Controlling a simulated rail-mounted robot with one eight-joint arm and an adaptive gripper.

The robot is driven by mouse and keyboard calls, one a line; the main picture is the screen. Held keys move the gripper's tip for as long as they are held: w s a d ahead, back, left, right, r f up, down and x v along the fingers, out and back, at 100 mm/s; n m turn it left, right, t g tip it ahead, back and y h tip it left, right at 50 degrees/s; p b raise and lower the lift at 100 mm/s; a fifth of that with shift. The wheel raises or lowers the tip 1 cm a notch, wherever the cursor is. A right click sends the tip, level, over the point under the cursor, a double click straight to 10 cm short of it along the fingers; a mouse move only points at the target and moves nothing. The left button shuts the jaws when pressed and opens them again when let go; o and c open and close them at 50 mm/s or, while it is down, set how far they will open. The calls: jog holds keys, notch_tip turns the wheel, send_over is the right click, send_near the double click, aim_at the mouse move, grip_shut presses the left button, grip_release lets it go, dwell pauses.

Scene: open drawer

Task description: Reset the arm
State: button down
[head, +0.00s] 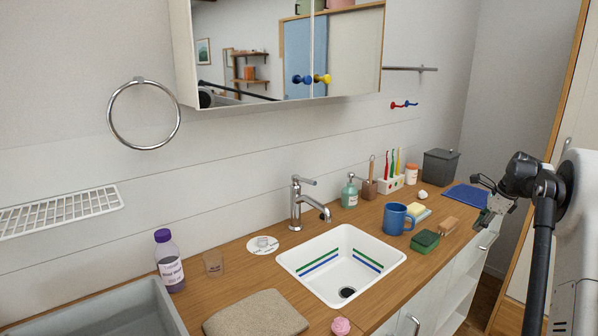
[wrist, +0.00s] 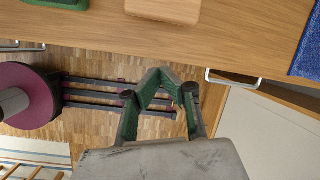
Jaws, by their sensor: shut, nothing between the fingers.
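My gripper (head: 484,218) is at the right of the head view, by the front edge of the wooden counter near its right end. In the wrist view my gripper (wrist: 160,76) shows its green fingers with the tips brought together, shut and empty. It points toward the counter edge, and the floor shows behind it. A metal cabinet handle (wrist: 233,82) is just right of the fingers, apart from them. A handle (head: 488,243) also shows below my gripper in the head view. I cannot tell how far any drawer is open.
A mirror cabinet (head: 290,50) hangs above. Open floor lies before the counter.

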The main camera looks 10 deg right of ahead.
jog(key=s+a+r+n, duration=0.4)
jog(key=a+r, duration=0.1)
jog(key=a, duration=0.5)
jog(key=s+a+r+n+t+h, duration=0.1)
jog(key=s+a+r+n, duration=0.3)
jog(key=a, duration=0.7)
jog(key=s+a+r+n, duration=0.35)
jog(key=a+r, duration=0.25)
jog(key=a, duration=0.4)
jog(key=s+a+n+t+p, duration=0.1)
jog(key=s+a+n, duration=0.6)
jog(key=s+a, duration=0.45)
jog(key=s+a+f+n, duration=0.3)
jog(key=s+a, duration=0.1)
jog(key=s, duration=0.2)
jog(key=s+a+f+n+t, duration=0.1)
jog(key=s+a+f+n, duration=0.2)
jog(key=s, duration=0.4)
jog(key=shift+a+f+n+t+h+p, duration=0.3)
jog(key=shift+a+f+n, duration=0.1)
jog(key=shift+f+n, duration=0.35)
